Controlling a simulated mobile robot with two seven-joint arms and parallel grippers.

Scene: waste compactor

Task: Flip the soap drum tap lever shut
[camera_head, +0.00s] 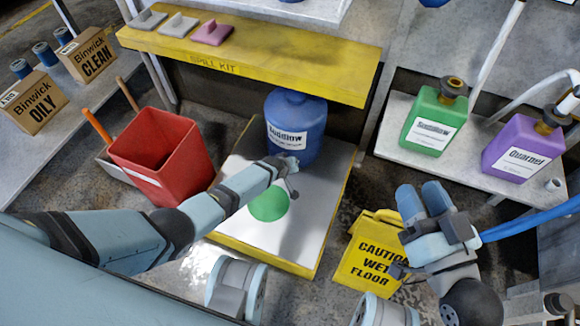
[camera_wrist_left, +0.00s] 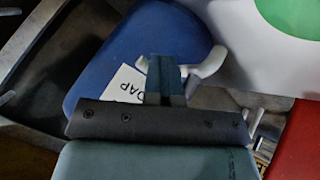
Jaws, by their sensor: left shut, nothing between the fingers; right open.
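The soap drum (camera_head: 292,138) is blue and stands upright on a white platform at the centre of the head view. Its blue body (camera_wrist_left: 130,50) and part of its label show in the left wrist view. A white tap part (camera_wrist_left: 211,62) sticks out beside my left gripper (camera_wrist_left: 165,70). That gripper is shut and empty, close against the drum's tap side; I cannot tell if it touches the tap. In the head view my left gripper (camera_head: 288,168) covers the tap area, so the lever's position is unclear. My right gripper (camera_head: 424,200) is open, away from the drum.
The white platform (camera_head: 310,220) has yellow edges and a green disc (camera_head: 268,203). A red bin (camera_head: 160,155) stands left, a yellow wet-floor sign (camera_head: 372,255) right. A yellow spill-kit shelf (camera_head: 260,65) overhangs behind. Green (camera_head: 432,120) and purple (camera_head: 522,148) jugs stand right.

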